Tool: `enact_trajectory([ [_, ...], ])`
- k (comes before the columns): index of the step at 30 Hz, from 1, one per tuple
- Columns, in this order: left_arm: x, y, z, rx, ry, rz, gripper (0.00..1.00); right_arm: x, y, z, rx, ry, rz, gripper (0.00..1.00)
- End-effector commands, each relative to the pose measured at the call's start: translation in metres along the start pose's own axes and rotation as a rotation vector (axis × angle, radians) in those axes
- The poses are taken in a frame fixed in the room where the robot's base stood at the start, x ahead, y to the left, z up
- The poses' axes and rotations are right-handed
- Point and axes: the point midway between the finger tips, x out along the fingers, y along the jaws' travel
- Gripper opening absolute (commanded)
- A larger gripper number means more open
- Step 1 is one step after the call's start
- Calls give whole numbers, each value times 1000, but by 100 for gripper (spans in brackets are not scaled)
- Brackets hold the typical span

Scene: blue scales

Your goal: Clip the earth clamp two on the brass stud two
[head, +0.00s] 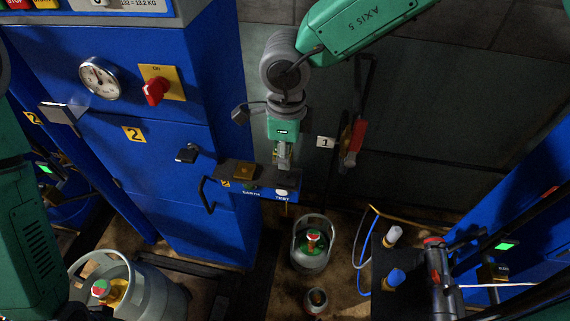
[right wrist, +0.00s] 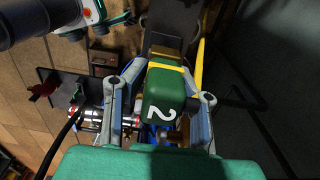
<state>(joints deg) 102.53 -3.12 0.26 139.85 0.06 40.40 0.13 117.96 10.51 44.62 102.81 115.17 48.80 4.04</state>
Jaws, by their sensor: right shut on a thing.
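In the right wrist view the right gripper (right wrist: 170,105) is shut on earth clamp two (right wrist: 164,92), a green block with a yellow band and a white 2. In the head view only a small part of the clamp shows between the fingers. A brass piece (head: 244,172), apparently brass stud two, sits on the dark shelf beside a yellow 2 label, left of the gripper. The clamp appears apart from it. My left gripper is out of view.
The shelf (head: 222,170) has EARTH and TEST markings. A red-handled tool (head: 354,141) hangs right beside a 1 label (head: 325,142). A grey gas cylinder (head: 312,256) stands on the floor below. A black handle (head: 206,194) juts from the cabinet. A dark bench with cables is at lower right.

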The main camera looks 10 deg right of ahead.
Motion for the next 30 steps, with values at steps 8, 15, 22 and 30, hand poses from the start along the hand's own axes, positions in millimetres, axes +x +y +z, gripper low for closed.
enact_trajectory([
  [8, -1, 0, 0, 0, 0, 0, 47, 0, 0, 4, -1, 3, 0, 0],
  [15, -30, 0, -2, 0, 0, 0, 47, -8, -1, 57, -1, 13, -3, 0],
  [22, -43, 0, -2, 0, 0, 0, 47, -8, 4, 92, -2, 8, 2, 0],
  [30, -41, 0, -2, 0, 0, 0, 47, -6, 3, 91, -2, 4, 4, 0],
])
